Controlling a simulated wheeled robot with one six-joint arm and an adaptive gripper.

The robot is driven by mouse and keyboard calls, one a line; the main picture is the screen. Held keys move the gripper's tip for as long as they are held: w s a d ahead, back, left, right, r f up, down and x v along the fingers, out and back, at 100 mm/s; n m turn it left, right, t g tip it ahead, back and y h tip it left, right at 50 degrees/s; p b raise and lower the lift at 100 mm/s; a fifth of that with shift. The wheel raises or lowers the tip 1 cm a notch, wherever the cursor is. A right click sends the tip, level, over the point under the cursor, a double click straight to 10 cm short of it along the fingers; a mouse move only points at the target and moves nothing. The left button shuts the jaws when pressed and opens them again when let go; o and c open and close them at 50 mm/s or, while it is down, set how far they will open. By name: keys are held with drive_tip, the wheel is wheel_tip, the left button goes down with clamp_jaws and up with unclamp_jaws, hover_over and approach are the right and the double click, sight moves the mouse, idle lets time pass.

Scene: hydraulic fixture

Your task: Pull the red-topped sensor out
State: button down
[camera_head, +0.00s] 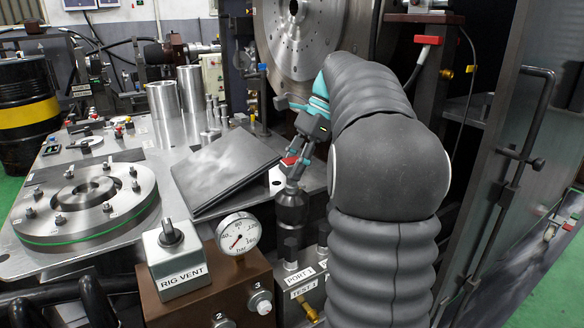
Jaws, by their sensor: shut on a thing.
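The red-topped sensor (291,206) is a dark, upright cylinder with a red piece near its top, standing directly above the PORT 1 label (300,275). My gripper (297,163) comes down from above, with its fingers at the red top, and is shut on the sensor. My arm hides part of the area to the right of the sensor. I cannot tell from this view whether the sensor's lower end is seated in the port or clear of it.
A brown block with a pressure gauge (238,233) and a RIG VENT box (181,262) stand front left of the sensor. A tilted dark plate (225,170) is close on its left. A flanged disc (85,204) lies further left. A metal frame with a handle (525,120) stands right.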

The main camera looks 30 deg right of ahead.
drive_tip(key=shift+r, duration=0.25)
drive_tip(key=shift+r+p, duration=1.05)
drive_tip(key=shift+p, duration=0.45)
drive_tip(key=shift+r+p, duration=0.7)
drive_tip(key=shift+r, duration=0.5)
drive_tip(key=shift+s, duration=0.1)
